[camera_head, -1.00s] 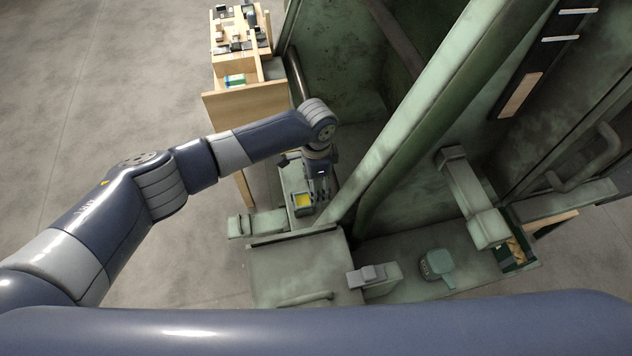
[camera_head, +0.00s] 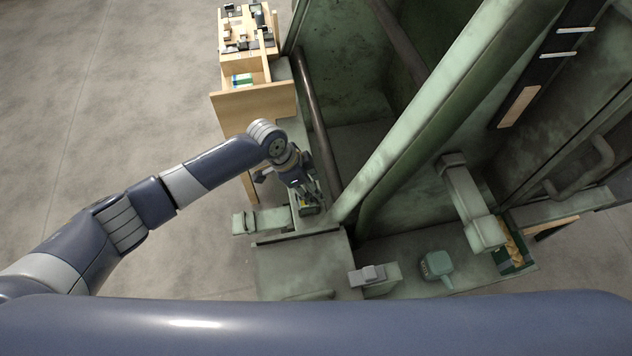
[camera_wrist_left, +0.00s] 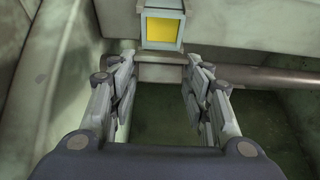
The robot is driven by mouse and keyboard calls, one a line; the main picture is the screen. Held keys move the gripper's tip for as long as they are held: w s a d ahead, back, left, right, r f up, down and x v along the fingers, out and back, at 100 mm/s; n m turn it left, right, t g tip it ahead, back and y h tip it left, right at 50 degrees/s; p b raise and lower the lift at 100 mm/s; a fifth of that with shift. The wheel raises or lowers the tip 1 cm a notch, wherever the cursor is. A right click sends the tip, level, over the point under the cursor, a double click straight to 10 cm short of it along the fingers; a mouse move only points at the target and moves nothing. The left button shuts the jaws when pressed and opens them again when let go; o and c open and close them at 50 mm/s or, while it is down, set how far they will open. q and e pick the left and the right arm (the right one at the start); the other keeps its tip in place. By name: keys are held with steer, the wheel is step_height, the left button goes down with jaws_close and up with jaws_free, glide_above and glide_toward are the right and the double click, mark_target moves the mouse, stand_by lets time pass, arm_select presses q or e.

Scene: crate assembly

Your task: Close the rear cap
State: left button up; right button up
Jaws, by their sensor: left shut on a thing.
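My left gripper (camera_head: 308,204) is low beside the large green metal structure (camera_head: 345,140). Its two fingers show in the left wrist view, standing well apart. The fingertips lie on either side of a small grey-green block (camera_wrist_left: 161,73), and the gripper is shut on it. Just beyond is a pale-framed yellow panel (camera_wrist_left: 163,30); whether it joins the block is unclear. No part can be surely told as the rear cap. My right gripper is not in view.
A wooden stand (camera_head: 250,103) with small parts is behind the gripper. A dark round bar (camera_head: 318,125) runs close by on the right. A green-grey bracket (camera_head: 264,221) and box (camera_head: 305,265) are in front. Bare floor (camera_head: 110,90) lies left.

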arm_select(q)
steer(key=shift+s+a+f+h+b, duration=0.1)
steer(key=shift+a+f+h+b, duration=0.4)
steer(key=shift+h+b, duration=0.3)
steer(key=shift+a+r+t+h+b, duration=0.2)
steer(key=shift+t+h+b, duration=0.1)
steer(key=shift+h+b, duration=0.1)
steer(key=o, duration=0.9)
steer(key=shift+r, duration=0.15)
steer(key=v, duration=1.1)
steer(key=shift+a+r, duration=0.3)
steer(key=shift+a, duration=0.05)
